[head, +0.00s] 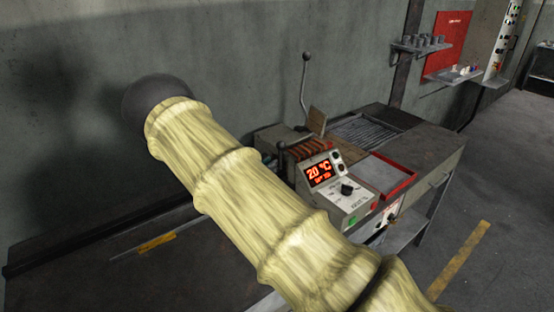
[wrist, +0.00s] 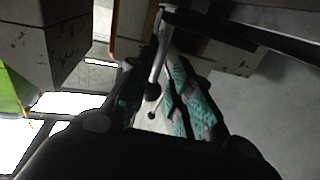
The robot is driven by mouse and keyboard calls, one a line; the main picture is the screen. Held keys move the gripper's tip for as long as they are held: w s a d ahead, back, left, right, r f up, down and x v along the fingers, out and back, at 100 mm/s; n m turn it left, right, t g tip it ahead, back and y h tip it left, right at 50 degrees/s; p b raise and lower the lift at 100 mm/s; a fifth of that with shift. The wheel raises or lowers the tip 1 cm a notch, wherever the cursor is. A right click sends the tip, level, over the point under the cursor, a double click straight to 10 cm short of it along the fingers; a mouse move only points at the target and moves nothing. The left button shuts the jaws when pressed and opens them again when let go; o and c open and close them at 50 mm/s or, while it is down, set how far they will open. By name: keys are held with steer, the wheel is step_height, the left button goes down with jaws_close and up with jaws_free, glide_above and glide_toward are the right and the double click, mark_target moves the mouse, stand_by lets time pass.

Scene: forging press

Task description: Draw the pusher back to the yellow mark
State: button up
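A short yellow mark (head: 157,242) lies across the dark bench at the lower left of the head view. My sleeved arm crosses the middle of that view and hides the bench to the mark's right. A dark upright handle (head: 283,157) stands beside the control box in the head view.
The control box (head: 343,190) reads 20 °C in red. A tall ball-topped lever (head: 304,80) rises behind it. A red-edged tray (head: 384,176) sits to its right on the bench. A grey wall closes off the back; open floor (head: 500,220) lies at right.

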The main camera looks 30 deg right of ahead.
steer(key=shift+p+x, duration=0.7)
steer(key=shift+x, duration=1.8)
jaws_close()
